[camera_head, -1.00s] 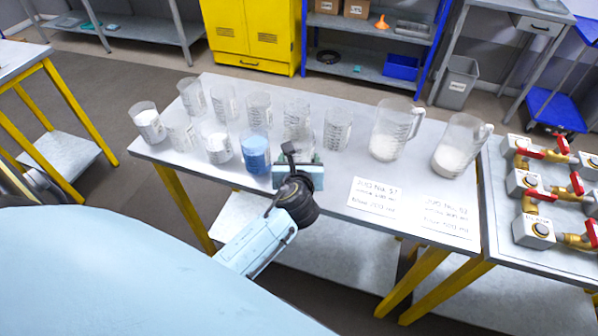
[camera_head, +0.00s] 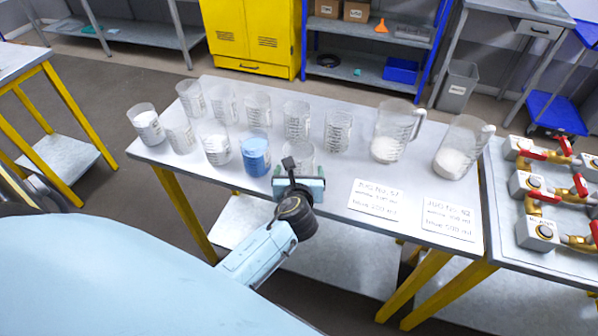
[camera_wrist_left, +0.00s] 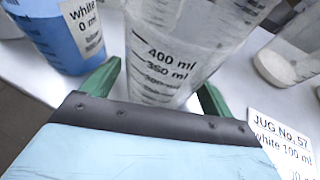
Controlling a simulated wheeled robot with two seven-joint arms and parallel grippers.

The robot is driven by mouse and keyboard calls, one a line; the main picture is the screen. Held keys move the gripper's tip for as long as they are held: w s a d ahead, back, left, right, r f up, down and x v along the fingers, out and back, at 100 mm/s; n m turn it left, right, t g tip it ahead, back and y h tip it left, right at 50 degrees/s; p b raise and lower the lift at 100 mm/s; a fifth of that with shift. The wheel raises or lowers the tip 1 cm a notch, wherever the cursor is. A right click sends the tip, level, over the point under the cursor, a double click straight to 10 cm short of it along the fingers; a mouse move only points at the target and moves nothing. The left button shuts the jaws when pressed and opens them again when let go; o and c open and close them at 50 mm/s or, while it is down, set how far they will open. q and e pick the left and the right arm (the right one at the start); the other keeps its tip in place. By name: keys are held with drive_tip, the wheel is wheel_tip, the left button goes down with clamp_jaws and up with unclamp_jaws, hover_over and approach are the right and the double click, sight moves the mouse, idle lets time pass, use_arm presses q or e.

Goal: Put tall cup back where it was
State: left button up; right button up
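A tall clear cup (camera_head: 299,157) with a millilitre scale is at the front of the table, right of the cup of blue liquid (camera_head: 256,158). My left gripper (camera_head: 300,178) is at its near side and hides its lower part in the head view. In the left wrist view the green fingers (camera_wrist_left: 160,85) lie on both sides of the cup (camera_wrist_left: 170,40) and appear closed on it. It looks empty and upright; whether its base touches the table is hidden. My right gripper is not in view.
Several cups stand in two rows on the table (camera_head: 340,172), close left of and behind the gripper. Two jugs (camera_head: 396,132) (camera_head: 461,148) stand to the right. Two written sheets (camera_head: 376,199) (camera_head: 448,218) lie at the front right. Valves (camera_head: 545,195) are farther right.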

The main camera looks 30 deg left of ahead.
use_arm(q)
drive_tip(key=shift+r, duration=0.25)
drive_tip(key=p+v, duration=0.1)
drive_tip(key=v, duration=1.1)
